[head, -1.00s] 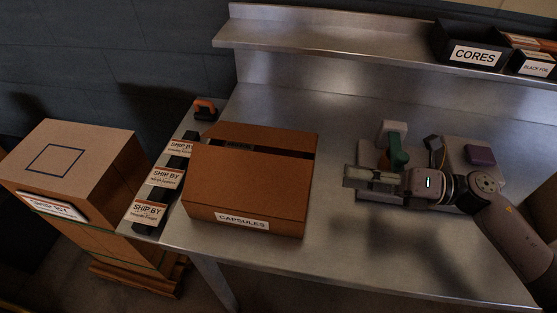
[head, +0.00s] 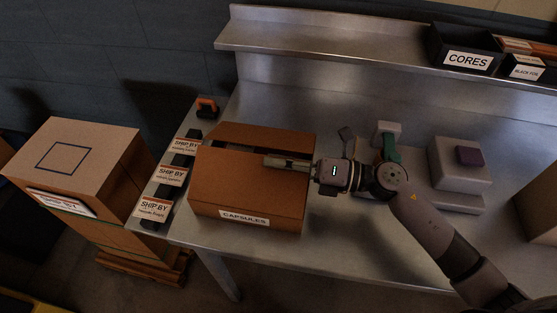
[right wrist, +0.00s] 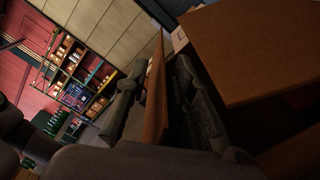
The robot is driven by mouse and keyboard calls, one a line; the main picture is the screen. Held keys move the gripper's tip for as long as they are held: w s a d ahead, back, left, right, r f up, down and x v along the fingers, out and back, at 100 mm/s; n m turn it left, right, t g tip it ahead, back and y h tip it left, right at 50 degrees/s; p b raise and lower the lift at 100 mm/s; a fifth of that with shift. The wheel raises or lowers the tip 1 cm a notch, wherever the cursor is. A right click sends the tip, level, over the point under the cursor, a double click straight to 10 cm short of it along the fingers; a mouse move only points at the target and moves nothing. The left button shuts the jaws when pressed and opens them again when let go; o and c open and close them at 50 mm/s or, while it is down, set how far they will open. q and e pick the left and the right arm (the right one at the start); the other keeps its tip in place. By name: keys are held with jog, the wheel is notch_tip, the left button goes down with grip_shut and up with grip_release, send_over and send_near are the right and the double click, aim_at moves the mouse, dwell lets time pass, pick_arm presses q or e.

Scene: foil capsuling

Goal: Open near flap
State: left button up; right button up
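The brown cardboard box labelled CAPSULES (head: 245,190) stands on the steel table. Its large near flap (head: 222,172) lies over most of the top, and a dark gap shows behind it. My right gripper (head: 268,161) reaches in from the right over the box's top, at the flap's back edge. In the right wrist view, its fingers (right wrist: 158,100) are apart, one on each side of a thin cardboard panel (right wrist: 156,90) seen edge-on. A gap shows between the panel and the left finger. Contact with the right finger is unclear. My left gripper is out of view.
A taped carton (head: 75,165) is at far left. A green item (head: 390,149) and a grey block with a purple piece (head: 459,165) stand right. The CORES bin (head: 467,45) sits on the shelf.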

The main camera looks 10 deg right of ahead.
grip_shut()
dwell(0.8)
